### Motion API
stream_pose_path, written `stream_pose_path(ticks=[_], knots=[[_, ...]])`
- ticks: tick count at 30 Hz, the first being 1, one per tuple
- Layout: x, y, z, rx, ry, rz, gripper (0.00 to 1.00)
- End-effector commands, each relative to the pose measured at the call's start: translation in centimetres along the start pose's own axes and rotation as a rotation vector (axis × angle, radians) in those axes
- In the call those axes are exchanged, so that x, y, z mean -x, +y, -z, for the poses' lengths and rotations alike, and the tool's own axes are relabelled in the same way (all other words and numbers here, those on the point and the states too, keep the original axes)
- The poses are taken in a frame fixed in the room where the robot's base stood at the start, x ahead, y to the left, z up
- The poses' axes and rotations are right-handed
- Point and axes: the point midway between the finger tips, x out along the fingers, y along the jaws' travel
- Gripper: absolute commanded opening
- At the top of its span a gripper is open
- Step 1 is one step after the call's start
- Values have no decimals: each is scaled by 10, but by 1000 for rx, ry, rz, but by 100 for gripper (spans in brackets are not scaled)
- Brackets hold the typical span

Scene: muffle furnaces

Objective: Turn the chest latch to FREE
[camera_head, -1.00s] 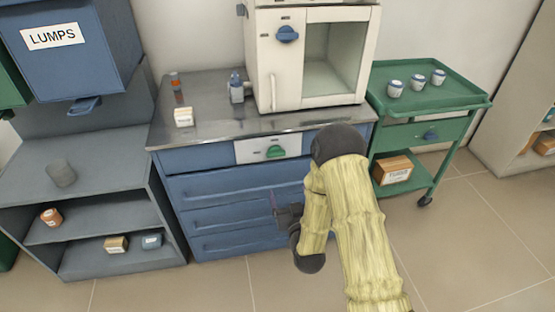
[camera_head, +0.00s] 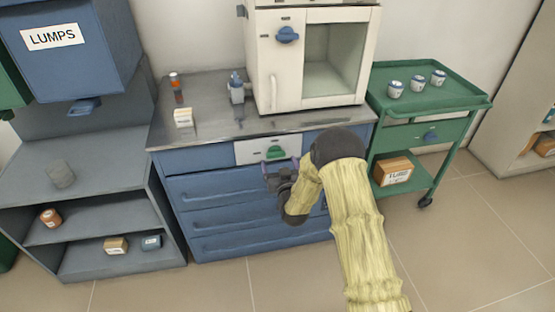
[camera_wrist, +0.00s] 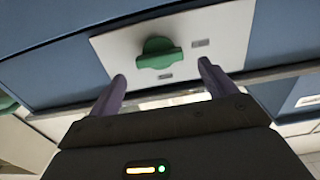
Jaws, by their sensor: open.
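The chest latch is a green knob (camera_head: 275,153) on a pale plate (camera_head: 246,153) at the top front of the blue chest (camera_head: 210,160). In the wrist view the green knob (camera_wrist: 159,54) sits on its plate (camera_wrist: 225,30) with two small grey labels, too small to read. My gripper (camera_head: 279,164) is just in front of and below the knob. In the wrist view its two purple fingers (camera_wrist: 163,84) are spread apart, with the knob beyond and between them. I see no contact with the knob.
A white furnace (camera_head: 283,80) with a blue knob stands on the chest's metal top. A small bottle (camera_head: 236,90) and a white box (camera_head: 183,117) are also there. A green cart (camera_head: 425,97) stands to the right, and grey shelving (camera_head: 110,178) to the left.

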Motion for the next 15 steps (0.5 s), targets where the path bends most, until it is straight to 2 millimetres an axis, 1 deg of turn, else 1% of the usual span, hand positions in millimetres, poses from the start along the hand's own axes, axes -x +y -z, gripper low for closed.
stream_pose_path(ticks=[1, 3, 6, 9, 15], knots=[[-8, 0, 0, 0, 3, 0, 84], [-17, 0, 0, 0, 3, 0, 84], [-26, 0, 0, 0, 2, 0, 84], [-31, 0, 0, 0, 1, 0, 84], [-31, 0, 0, 0, 0, 1, 84]])
